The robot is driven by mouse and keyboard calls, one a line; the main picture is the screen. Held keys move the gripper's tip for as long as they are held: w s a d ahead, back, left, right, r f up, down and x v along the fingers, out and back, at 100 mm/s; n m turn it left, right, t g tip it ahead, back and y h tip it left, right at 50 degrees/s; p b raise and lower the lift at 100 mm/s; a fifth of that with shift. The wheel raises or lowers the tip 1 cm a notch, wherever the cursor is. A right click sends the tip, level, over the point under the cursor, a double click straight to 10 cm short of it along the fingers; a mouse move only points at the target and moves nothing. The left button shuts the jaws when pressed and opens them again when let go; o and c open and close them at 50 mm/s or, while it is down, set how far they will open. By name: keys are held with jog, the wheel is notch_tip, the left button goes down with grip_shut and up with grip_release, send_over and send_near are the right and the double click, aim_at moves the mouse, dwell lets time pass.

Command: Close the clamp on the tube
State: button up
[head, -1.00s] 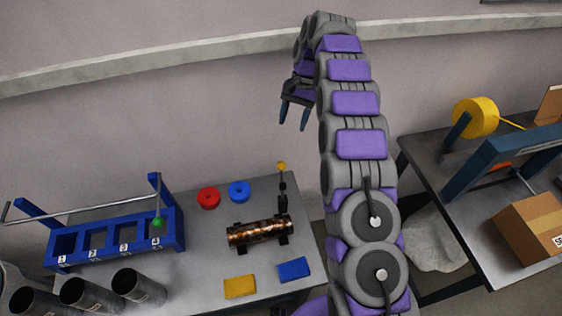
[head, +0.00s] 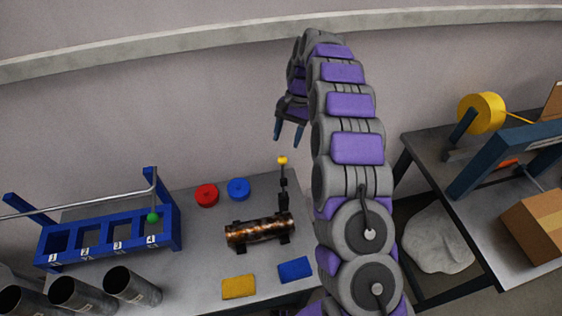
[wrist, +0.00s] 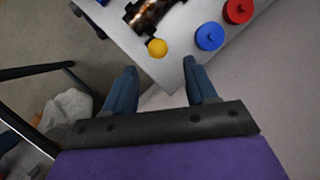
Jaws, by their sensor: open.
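The copper-coloured tube (head: 258,230) lies in dark holders on the grey table. It shows partly, cut off by the top edge, in the wrist view (wrist: 150,14). The clamp (head: 284,187) stands upright at the tube's right end, a black lever topped by a yellow ball. In the wrist view the yellow ball (wrist: 157,48) is just beyond and between my fingertips. My gripper (head: 289,137) is open and empty, pointing down above the clamp and apart from it. It also shows in the wrist view (wrist: 160,67).
A red disc (head: 206,195) and a blue disc (head: 238,189) lie behind the tube. Yellow (head: 239,286) and blue (head: 295,269) blocks lie in front. A blue numbered rack (head: 172,228) with a metal bar stands left. Another table (head: 480,235) is right, beyond a gap.

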aim_at(283, 158)
jog(key=b+x, duration=0.1)
jog(key=x, duration=0.7)
jog(key=shift+d, duration=0.15)
jog(key=shift+s+a+f, duration=0.15)
jog(key=shift+a+f, duration=0.05)
jog(key=shift+f, duration=0.35)
jog(key=shift+c, duration=0.3)
jog(key=shift+d, duration=0.1)
grip_shut()
